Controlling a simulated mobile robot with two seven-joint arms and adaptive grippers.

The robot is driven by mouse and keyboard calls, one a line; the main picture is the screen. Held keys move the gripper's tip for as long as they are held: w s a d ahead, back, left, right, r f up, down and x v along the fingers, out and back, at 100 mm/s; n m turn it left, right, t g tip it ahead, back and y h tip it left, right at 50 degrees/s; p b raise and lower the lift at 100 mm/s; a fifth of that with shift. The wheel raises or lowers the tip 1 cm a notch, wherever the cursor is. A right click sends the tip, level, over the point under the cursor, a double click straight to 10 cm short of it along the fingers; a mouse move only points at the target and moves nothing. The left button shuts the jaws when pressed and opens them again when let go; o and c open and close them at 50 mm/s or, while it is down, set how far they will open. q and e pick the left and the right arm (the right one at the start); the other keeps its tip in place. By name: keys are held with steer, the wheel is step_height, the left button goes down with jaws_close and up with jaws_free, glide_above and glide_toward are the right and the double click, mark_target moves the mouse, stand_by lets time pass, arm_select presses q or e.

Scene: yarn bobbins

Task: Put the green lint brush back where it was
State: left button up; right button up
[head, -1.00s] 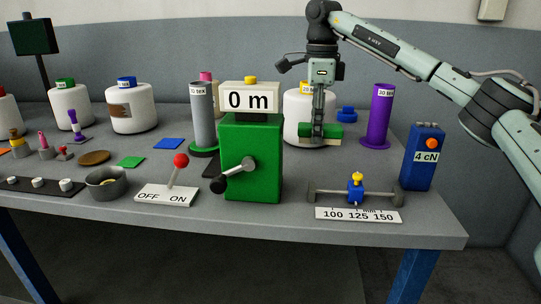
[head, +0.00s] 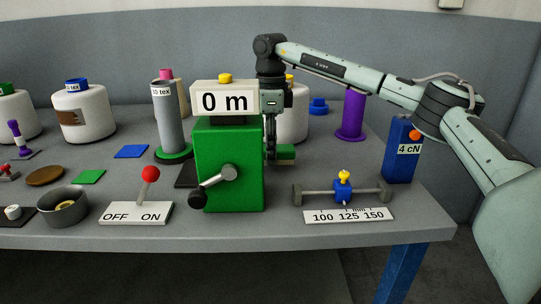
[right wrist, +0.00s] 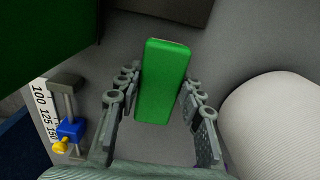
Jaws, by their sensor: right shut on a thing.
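The green lint brush (head: 286,152) is a small block, green on top with a pale lower edge in the head view. My right gripper (head: 271,152) is shut on it, just right of the green winder box (head: 243,165), which may hide part of it. In the right wrist view the brush (right wrist: 163,82) lies lengthwise between the two fingers (right wrist: 155,100). I cannot tell whether it touches the table. My left gripper is not in view.
A white bobbin (head: 294,115) stands close behind the gripper, right of the brush in the wrist view. A purple tube (head: 351,115), a blue 4 cN box (head: 403,165) and a traverse bar (head: 365,191) stand right. A dark pad (head: 186,176) lies left of the winder.

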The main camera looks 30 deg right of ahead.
steer(key=shift+f, duration=0.85)
steer(key=shift+f, duration=0.1)
steer(key=o, duration=1.2)
step_height(320, 180, up, 12)
steer(key=shift+r, duration=0.1)
